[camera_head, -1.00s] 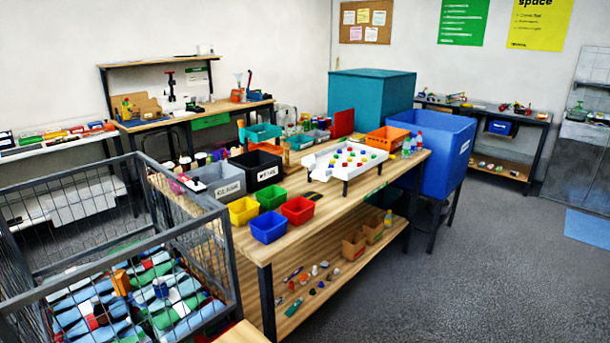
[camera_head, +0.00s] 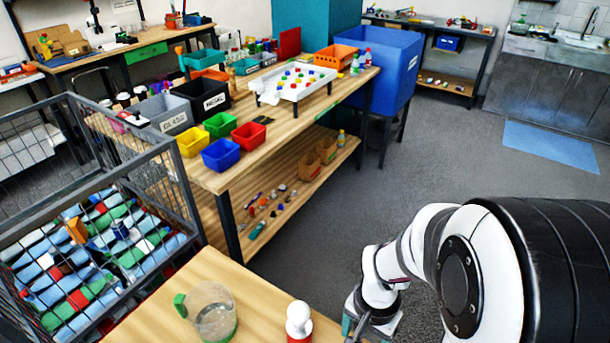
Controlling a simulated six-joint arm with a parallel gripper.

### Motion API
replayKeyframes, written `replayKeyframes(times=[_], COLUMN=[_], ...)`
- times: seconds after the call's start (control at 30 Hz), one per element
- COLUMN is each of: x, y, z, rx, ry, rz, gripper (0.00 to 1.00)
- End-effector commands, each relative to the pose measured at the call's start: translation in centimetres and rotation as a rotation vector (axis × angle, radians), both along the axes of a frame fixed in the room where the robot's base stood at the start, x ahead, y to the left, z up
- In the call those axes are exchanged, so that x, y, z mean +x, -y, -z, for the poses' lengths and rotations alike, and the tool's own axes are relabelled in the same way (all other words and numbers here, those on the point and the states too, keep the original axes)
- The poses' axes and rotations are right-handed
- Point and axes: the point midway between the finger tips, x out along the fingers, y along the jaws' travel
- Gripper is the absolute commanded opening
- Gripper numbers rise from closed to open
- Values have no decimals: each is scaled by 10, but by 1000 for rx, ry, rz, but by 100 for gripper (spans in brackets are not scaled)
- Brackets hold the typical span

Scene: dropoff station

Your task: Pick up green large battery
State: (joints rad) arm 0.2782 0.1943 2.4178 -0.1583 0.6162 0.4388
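I cannot make out a green large battery for certain. A small green, elongated item (camera_head: 257,231) lies on the lower shelf of the workbench; it is too small to tell what it is. My gripper (camera_head: 362,327) is at the bottom edge, beside the near wooden table, partly cut off by the frame. Whether its fingers are open or shut does not show.
The workbench holds coloured bins (camera_head: 221,154).

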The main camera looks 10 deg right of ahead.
Motion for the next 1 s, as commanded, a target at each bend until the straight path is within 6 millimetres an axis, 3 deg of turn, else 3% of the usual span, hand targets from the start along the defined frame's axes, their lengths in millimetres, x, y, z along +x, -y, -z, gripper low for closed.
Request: replayKeyframes(times=[0.4,0.63,1.0], x=[3,3,3], y=[-6,-6,-6], z=[66,68,68], rx=[0,-1,-1], ry=[-1,2,2], rz=[0,-1,-1], gripper=[76,76,9])
